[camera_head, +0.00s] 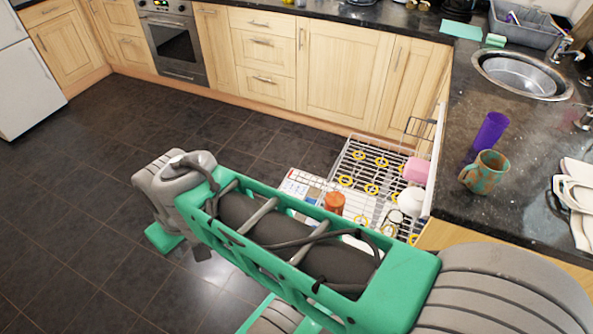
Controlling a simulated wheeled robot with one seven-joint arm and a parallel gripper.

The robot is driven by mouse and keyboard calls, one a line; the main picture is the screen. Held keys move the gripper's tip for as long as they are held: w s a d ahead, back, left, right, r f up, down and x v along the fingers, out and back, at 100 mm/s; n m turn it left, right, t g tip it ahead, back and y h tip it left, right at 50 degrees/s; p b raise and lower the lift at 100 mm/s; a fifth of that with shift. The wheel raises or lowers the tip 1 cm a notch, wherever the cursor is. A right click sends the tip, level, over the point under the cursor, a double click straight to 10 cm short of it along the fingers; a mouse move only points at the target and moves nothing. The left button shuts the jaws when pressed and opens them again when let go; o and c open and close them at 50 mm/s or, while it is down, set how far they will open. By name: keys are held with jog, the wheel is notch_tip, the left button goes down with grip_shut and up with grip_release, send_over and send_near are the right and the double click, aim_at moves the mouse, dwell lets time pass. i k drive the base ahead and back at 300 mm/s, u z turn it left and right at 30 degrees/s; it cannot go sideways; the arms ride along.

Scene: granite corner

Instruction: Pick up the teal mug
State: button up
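The teal mug (488,171) stands upright on the dark granite counter at the right. It is mottled teal and brown, with its handle on its left side. A purple cup (491,131) is just behind it, close to its rim in the picture. My arm stretches across the lower middle, to the left of the mug and apart from it in the picture. The end of my arm with the gripper cannot be made out, so its state does not show.
An open dishwasher rack (368,157) sticks out below the counter, with an orange cup (334,202) and a pink item (416,170). A round sink (521,74) is behind the mug. White items (577,190) lie right of it. The floor at left is clear.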

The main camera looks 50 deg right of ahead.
aim_at(479, 174)
jog(key=i, duration=0.8)
jog(key=z, duration=3.9)
jog(key=k, duration=0.5)
jog(key=z, duration=0.55)
jog(key=i, duration=0.65)
jog(key=u, duration=2.1)
